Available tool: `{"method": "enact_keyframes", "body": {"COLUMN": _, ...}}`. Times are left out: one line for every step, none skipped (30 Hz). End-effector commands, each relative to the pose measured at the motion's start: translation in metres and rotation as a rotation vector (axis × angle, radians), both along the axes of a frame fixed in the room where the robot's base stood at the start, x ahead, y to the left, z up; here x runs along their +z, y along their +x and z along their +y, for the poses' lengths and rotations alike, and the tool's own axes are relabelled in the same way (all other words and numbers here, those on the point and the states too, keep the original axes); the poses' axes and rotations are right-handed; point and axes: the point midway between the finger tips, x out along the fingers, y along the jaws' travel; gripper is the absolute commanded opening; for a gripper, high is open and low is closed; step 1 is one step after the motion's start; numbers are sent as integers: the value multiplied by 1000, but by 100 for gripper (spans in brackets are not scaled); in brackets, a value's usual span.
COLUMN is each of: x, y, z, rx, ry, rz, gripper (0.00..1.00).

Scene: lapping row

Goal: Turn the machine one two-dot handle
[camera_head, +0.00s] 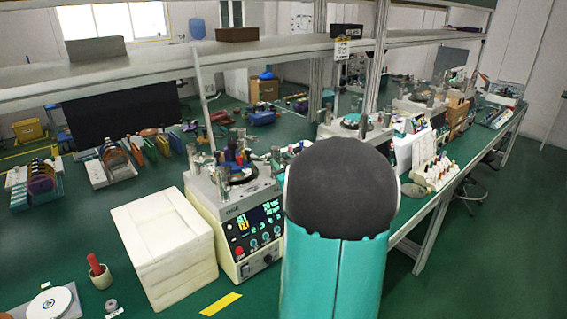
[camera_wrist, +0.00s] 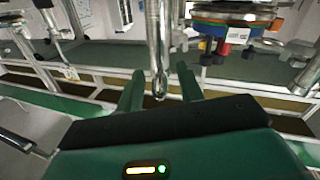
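The nearest machine (camera_head: 245,215) is a cream box with a lit display and knobs on its front, and a round plate with several metal posts on top. My teal and dark arm stands in front of its right side in the head view and hides my gripper there. In the wrist view my gripper (camera_wrist: 159,78) is open, its two green fingers apart. A shiny metal rod (camera_wrist: 154,35) with a rounded end lies in line with the gap between them. I cannot tell its depth or whether it touches a finger. No two-dot mark is readable.
A white block (camera_head: 165,245) stands just left of the machine on the green bench (camera_head: 80,240). A red-handled tool in a cup (camera_head: 99,272) and a white disc (camera_head: 50,302) lie front left. More machines (camera_head: 355,128) stand behind. A shelf (camera_head: 150,70) runs above the bench.

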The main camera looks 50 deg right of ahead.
Motion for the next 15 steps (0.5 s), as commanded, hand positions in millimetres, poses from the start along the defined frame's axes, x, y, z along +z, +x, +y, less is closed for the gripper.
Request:
{"method": "enact_keyframes", "body": {"x": 0, "y": 0, "z": 0, "rx": 0, "ry": 0, "rz": 0, "gripper": 37}}
{"method": "enact_keyframes", "body": {"x": 0, "y": 0, "z": 0, "rx": 0, "ry": 0, "rz": 0, "gripper": 37}}
{"method": "enact_keyframes", "body": {"x": 0, "y": 0, "z": 0, "rx": 0, "ry": 0, "rz": 0, "gripper": 37}}
{"method": "enact_keyframes", "body": {"x": 0, "y": 0, "z": 0, "rx": 0, "ry": 0, "rz": 0, "gripper": 35}}
{"method": "enact_keyframes", "body": {"x": 0, "y": 0, "z": 0, "rx": 0, "ry": 0, "rz": 0, "gripper": 29}}
{"method": "enact_keyframes", "body": {"x": 0, "y": 0, "z": 0, "rx": 0, "ry": 0, "rz": 0, "gripper": 21}}
{"method": "enact_keyframes", "body": {"x": 0, "y": 0, "z": 0, "rx": 0, "ry": 0, "rz": 0, "gripper": 15}}
{"method": "enact_keyframes", "body": {"x": 0, "y": 0, "z": 0, "rx": 0, "ry": 0, "rz": 0, "gripper": 10}}
{"method": "enact_keyframes", "body": {"x": 0, "y": -1, "z": 0, "rx": 0, "ry": 0, "rz": 0, "gripper": 2}}
{"method": "enact_keyframes", "body": {"x": 0, "y": -1, "z": 0, "rx": 0, "ry": 0, "rz": 0, "gripper": 0}}
{"method": "enact_keyframes", "body": {"x": 0, "y": -1, "z": 0, "rx": 0, "ry": 0, "rz": 0, "gripper": 0}}
{"method": "enact_keyframes", "body": {"x": 0, "y": -1, "z": 0, "rx": 0, "ry": 0, "rz": 0, "gripper": 0}}
{"method": "enact_keyframes", "body": {"x": 0, "y": -1, "z": 0, "rx": 0, "ry": 0, "rz": 0, "gripper": 0}}
{"method": "enact_keyframes", "body": {"x": 0, "y": -1, "z": 0, "rx": 0, "ry": 0, "rz": 0, "gripper": 0}}
{"method": "enact_keyframes", "body": {"x": 0, "y": -1, "z": 0, "rx": 0, "ry": 0, "rz": 0, "gripper": 0}}
